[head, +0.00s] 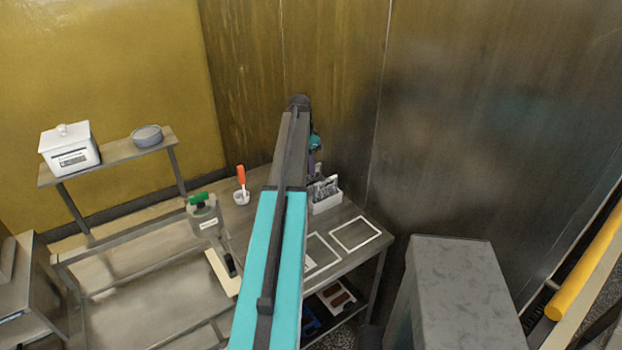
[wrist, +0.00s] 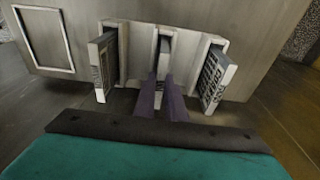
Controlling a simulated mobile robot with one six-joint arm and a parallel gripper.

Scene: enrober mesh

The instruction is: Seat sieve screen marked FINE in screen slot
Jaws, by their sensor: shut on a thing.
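In the wrist view a pale rack (wrist: 141,48) holds three upright framed screens side by side. My gripper (wrist: 164,82) is shut on the middle screen (wrist: 164,60), which still stands between the rack's walls. The left screen (wrist: 103,62) and right screen (wrist: 215,79) stand apart from my fingers. They bear markings too small to read, and the middle screen's marking is hidden, so I cannot tell which is FINE. In the head view the rack (head: 327,203) stands at the table's back, partly behind my arm. A cream piece with a dark opening (head: 222,270) lies left of my arm; I cannot tell whether it is the screen slot.
White outlined rectangles (head: 355,233) mark the table right of my arm. A green-handled container (head: 204,215) and a white cup with an orange-handled tool (head: 241,196) stand left. A grey block (head: 450,290) stands right of the table. A shelf (head: 110,160) stands at back left.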

